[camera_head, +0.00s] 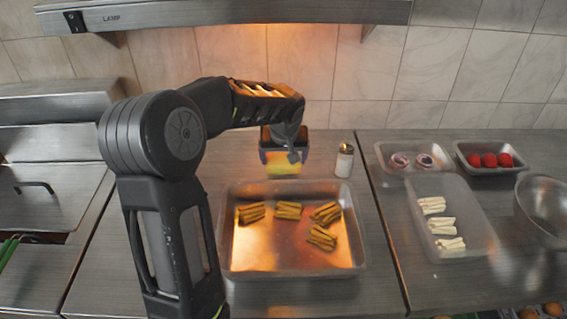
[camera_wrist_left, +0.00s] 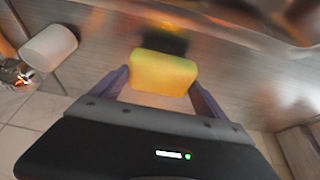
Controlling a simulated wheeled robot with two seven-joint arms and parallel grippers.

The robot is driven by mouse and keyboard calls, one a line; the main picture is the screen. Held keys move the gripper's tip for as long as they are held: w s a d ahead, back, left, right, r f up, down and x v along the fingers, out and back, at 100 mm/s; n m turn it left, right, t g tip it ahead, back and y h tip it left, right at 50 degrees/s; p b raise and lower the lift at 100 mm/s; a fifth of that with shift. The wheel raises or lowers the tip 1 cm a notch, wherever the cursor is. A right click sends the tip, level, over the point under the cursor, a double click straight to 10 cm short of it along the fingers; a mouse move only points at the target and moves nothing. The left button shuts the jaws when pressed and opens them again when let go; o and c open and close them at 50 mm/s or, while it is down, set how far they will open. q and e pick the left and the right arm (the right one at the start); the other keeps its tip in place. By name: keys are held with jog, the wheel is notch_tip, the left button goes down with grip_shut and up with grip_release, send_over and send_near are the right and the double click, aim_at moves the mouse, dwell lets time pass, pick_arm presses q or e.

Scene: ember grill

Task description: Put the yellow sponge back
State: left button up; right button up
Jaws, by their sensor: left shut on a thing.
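My left gripper (camera_head: 284,158) is shut on the yellow sponge (camera_head: 284,168) and holds it behind the metal tray, near the back wall. In the left wrist view the sponge (camera_wrist_left: 163,73) sits between the two fingers of the gripper (camera_wrist_left: 160,88). A dark thing shows just past the sponge there, blurred. My right gripper is not in view.
A metal tray (camera_head: 292,268) with several bundles of fries stands in front. A shaker (camera_head: 345,160) is close right of the sponge. To the right are a clear tray (camera_head: 452,190), onion and red-item trays, and a bowl (camera_head: 545,205). A lamp hood (camera_head: 225,12) hangs above.

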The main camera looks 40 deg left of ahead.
pick_arm(q)
notch_tip(320, 180, down, 2)
jog(key=shift+f, duration=0.25)
jog(key=shift+f, duration=0.2)
jog(key=o, duration=1)
jog(key=shift+r, duration=0.1)
jog(key=shift+o, duration=0.2)
jog(key=shift+r, duration=0.15)
jog(key=shift+r, duration=0.15)
jog(key=b+v, duration=0.2)
jog(key=v, duration=0.9)
jog(key=shift+r, duration=0.35)
